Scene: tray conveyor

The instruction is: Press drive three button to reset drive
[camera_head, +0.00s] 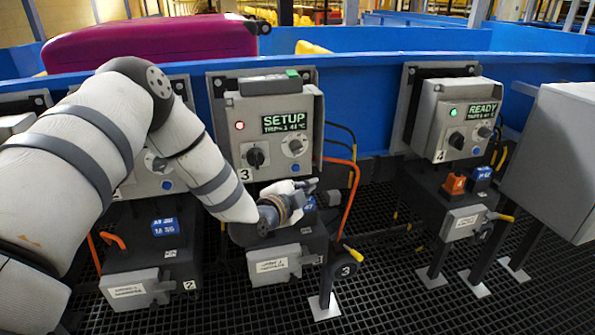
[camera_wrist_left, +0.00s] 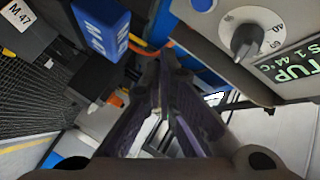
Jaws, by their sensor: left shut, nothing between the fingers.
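The drive three box (camera_head: 272,128) is grey with a 3 at its lower left. Its display (camera_head: 284,122) reads SETUP, and a red light (camera_head: 239,126) shows on it. It has a black knob (camera_head: 255,157) and a dial (camera_head: 295,147), and the dial also shows in the left wrist view (camera_wrist_left: 250,40). A blue round button (camera_wrist_left: 201,4) shows at that view's top edge, beside the dial. My left gripper (camera_head: 312,184) is shut and empty, just below the box's lower edge. Its dark fingers (camera_wrist_left: 167,62) show centrally in the wrist view. My right gripper is not in view.
The drive four box (camera_head: 455,120) reads READY with a green light. A blue block (camera_wrist_left: 102,25) lies close left of my fingers in the wrist view. An orange cable (camera_head: 352,195) hangs right of drive three. A grey cabinet (camera_head: 550,155) stands at far right.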

